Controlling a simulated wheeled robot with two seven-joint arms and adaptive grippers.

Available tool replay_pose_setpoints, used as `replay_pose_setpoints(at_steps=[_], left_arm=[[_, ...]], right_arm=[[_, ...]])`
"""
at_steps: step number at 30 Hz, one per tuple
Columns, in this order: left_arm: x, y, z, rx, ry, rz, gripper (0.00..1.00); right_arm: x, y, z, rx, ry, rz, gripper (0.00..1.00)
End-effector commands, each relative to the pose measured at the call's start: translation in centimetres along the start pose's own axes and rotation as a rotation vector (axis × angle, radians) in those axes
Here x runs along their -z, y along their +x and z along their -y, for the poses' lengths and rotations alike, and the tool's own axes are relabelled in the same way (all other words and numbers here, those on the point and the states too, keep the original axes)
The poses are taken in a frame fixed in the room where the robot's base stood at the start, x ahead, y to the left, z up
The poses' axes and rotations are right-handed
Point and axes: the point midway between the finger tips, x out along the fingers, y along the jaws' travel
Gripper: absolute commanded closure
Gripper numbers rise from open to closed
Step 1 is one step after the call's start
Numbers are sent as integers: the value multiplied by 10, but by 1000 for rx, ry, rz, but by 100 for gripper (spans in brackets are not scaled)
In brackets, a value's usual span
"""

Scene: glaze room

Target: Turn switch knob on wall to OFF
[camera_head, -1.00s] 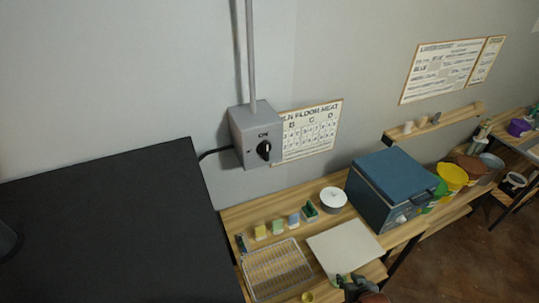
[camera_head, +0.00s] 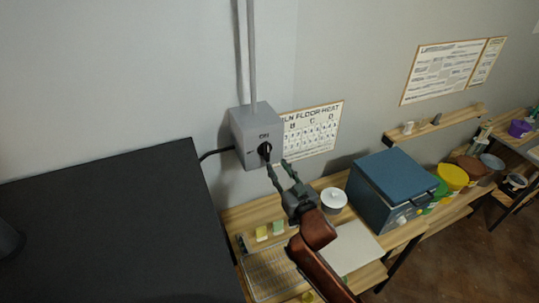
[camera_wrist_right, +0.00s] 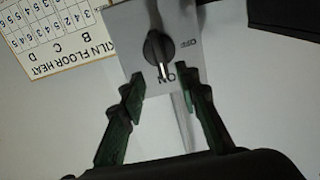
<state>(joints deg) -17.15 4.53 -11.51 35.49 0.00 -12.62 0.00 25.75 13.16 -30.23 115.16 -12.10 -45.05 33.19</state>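The grey switch box (camera_head: 256,135) is fixed to the wall, with a conduit running up from it. Its black knob (camera_head: 265,150) sits on the front face, and its white mark points at the ON label. The knob also shows in the right wrist view (camera_wrist_right: 158,48), between and beyond the fingertips, with ON just below it and OFF to the right in that picture. My right gripper (camera_head: 278,168) is open and empty just below and right of the knob, apart from it; its green fingers also show in the right wrist view (camera_wrist_right: 164,88). My left gripper is out of view.
A wooden bench (camera_head: 235,215) stands below the box with a white round container (camera_head: 334,200), a wire rack (camera_head: 265,275) and a blue-lidded box (camera_head: 395,178). A large black surface (camera_head: 110,225) fills the lower left. A floor heat chart (camera_head: 312,130) hangs right of the switch.

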Motion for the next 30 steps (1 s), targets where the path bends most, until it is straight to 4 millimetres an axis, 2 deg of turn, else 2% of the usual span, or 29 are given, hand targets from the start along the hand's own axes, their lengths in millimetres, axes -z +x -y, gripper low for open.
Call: replay_pose_setpoints(at_steps=[15,20,27,30], left_arm=[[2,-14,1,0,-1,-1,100],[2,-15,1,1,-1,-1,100],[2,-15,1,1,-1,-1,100],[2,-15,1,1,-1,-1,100]], right_arm=[[3,68,1,2,-1,-3,70],[3,76,1,2,-2,-4,70],[2,77,1,2,-1,-4,70],[2,77,1,2,-1,-4,76]])
